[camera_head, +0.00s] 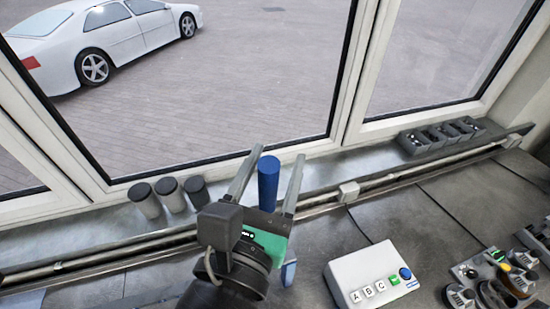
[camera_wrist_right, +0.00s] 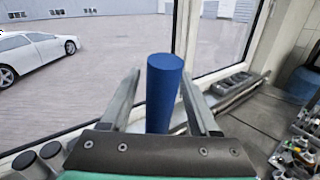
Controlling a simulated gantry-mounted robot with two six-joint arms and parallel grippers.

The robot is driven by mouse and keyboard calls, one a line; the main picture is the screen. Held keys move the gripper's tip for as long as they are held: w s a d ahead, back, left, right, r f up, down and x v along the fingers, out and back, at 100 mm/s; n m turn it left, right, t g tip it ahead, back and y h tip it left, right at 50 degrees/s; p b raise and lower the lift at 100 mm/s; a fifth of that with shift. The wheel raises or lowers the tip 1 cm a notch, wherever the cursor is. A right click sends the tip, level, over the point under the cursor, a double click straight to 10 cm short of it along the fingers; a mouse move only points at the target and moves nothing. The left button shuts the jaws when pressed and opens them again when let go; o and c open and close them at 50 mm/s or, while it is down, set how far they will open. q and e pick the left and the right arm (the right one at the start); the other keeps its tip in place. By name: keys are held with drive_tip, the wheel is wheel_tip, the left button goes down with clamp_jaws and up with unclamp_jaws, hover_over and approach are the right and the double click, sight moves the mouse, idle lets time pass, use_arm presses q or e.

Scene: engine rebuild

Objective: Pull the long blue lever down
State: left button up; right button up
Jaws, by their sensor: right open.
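The long blue lever shows as a thick blue cylinder (camera_head: 268,183) standing roughly upright in front of the window. It also shows in the right wrist view (camera_wrist_right: 163,92). My right gripper (camera_head: 273,165) is open, with one finger on each side of the lever. In the right wrist view a gap shows between the lever and each finger. The lever's lower end is hidden behind the gripper's body. A small blue piece (camera_head: 288,272) shows just below the gripper; I cannot tell whether it belongs to the lever. My left gripper is not in view.
A white box (camera_head: 362,274) with A, B, C keys and a blue knob sits right of my arm. Dark-topped cups (camera_head: 170,194) stand on the sill at left, and a grey tray (camera_head: 440,137) lies at right. Engine parts (camera_head: 500,280) crowd the lower right. A rail runs along the window.

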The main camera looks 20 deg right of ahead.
clamp_jaws()
idle(1.4)
